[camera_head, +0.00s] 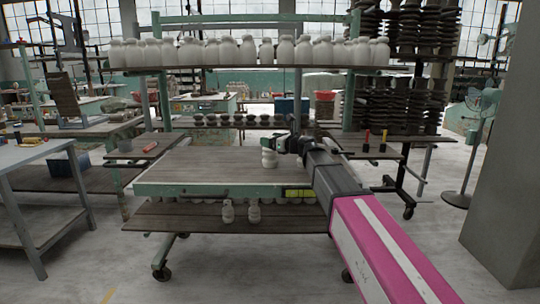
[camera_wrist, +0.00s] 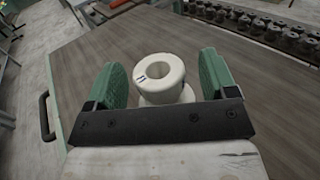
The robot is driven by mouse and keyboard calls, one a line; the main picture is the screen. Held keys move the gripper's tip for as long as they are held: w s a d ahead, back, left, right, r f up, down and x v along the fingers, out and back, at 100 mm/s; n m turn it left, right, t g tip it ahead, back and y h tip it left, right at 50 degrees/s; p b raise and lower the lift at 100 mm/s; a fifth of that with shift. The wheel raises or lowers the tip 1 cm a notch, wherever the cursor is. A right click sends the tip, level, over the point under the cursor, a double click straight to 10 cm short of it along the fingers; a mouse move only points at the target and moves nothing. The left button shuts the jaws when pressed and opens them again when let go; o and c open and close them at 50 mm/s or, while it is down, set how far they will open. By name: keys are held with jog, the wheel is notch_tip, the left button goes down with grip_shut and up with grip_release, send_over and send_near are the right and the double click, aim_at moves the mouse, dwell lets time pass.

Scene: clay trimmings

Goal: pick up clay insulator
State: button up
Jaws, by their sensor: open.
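A white clay insulator (camera_head: 269,158) stands upright on the wooden top of the wheeled cart (camera_head: 190,165). In the wrist view the insulator (camera_wrist: 160,76) shows its round top with a hole and a small dark blue mark on the rim. My gripper (camera_wrist: 162,82) is open, with one green finger on each side of the insulator. Gaps show between the insulator and both fingers. In the head view my gripper (camera_head: 283,146) is beside the insulator at its right, and my arm comes in from the lower right.
White insulators (camera_head: 249,50) line the upper shelf, and dark ones (camera_head: 237,121) stand in a row behind the cart top. The cart top left of my gripper is bare.

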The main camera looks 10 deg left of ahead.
jog(key=shift+w+a, duration=0.15)
jog(key=shift+a, duration=0.15)
grip_shut()
